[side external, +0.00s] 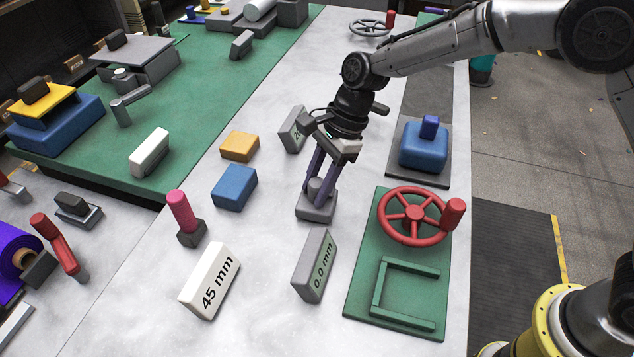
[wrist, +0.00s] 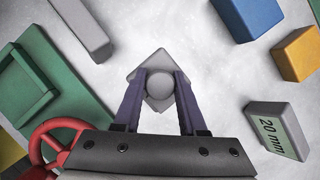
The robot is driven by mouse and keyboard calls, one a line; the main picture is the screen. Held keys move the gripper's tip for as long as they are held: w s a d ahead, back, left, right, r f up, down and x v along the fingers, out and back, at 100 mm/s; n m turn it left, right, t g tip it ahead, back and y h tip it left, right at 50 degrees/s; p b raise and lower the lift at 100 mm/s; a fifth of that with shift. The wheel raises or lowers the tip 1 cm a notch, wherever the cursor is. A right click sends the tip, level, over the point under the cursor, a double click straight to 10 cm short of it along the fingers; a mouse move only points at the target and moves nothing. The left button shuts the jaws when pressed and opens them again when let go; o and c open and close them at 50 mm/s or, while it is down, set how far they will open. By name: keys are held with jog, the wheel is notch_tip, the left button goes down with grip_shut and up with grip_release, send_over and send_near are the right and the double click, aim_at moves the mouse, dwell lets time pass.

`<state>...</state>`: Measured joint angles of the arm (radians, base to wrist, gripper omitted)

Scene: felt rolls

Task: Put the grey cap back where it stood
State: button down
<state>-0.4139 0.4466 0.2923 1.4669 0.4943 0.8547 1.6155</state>
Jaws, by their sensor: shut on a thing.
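The grey cap (side external: 316,209) is a square grey piece with a round knob on top. My gripper (side external: 320,184) is shut on its knob, one purple finger on each side. In the wrist view the cap (wrist: 148,72) sits between the fingertips of my gripper (wrist: 160,84), its square base turned cornerwise. The cap is upright, at or just above the pale tabletop; I cannot tell whether it touches. A green board (side external: 357,300) with a raised green square frame (side external: 408,325) lies to the right and nearer the camera.
A red handwheel (side external: 414,213) stands on the green board. A grey "0.0 mm" block (side external: 314,266) is just in front of the cap. A white "45 mm" block (side external: 210,280), a blue block (side external: 234,187) and a yellow block (side external: 240,146) lie left. A "20 mm" block (wrist: 275,130) is close by.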

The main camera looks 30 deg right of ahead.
jog(key=shift+f, duration=0.3)
jog(key=shift+c, duration=1.9)
grip_release()
jog(key=v, duration=1.3)
jog(key=shift+d+r, duration=0.2)
jog(key=shift+r, duration=0.1)
